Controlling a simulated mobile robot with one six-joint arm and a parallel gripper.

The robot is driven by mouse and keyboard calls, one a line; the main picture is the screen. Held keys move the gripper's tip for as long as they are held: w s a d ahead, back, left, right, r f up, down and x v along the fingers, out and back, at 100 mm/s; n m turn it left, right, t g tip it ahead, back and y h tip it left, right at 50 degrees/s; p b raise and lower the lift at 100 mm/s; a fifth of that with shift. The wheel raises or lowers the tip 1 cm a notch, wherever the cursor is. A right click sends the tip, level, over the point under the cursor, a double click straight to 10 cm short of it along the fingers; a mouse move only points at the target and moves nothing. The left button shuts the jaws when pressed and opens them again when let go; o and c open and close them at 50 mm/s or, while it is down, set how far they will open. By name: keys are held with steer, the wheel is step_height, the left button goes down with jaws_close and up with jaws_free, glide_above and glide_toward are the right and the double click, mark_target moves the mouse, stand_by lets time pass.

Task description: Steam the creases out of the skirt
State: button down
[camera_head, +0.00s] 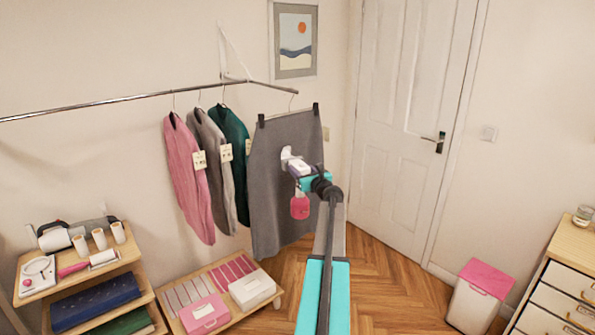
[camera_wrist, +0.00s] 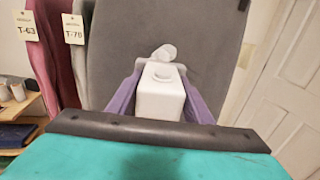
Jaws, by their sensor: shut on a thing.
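The grey skirt (camera_head: 284,175) hangs from a clip hanger on the metal rail, to the right of the jackets. It also fills the middle of the wrist view (camera_wrist: 128,50). My gripper (camera_head: 301,172) is shut on a white steamer (camera_head: 288,155), whose head faces the skirt and overlaps its middle in the head view. In the wrist view the white body of the steamer (camera_wrist: 158,95) sits between the purple fingers. I cannot tell whether the head touches the cloth. No creases or steam can be made out.
Pink, grey and teal jackets (camera_head: 187,175) with tags hang left of the skirt. A low wooden shelf (camera_head: 172,297) with boxes stands below them. A pink-lidded bin (camera_head: 482,290) and a drawer unit (camera_head: 560,285) stand right. Wooden floor (camera_head: 400,290) is clear by the door.

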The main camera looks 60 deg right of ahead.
steer(key=s+d+f+b, duration=0.3)
steer(key=s+d+f, duration=0.1)
steer(key=d, duration=0.6)
steer(key=shift+d+f+b, duration=0.3)
steer(key=shift+d+f, duration=0.05)
steer(key=shift+f, duration=0.05)
stand_by(1.9)
stand_by(1.9)
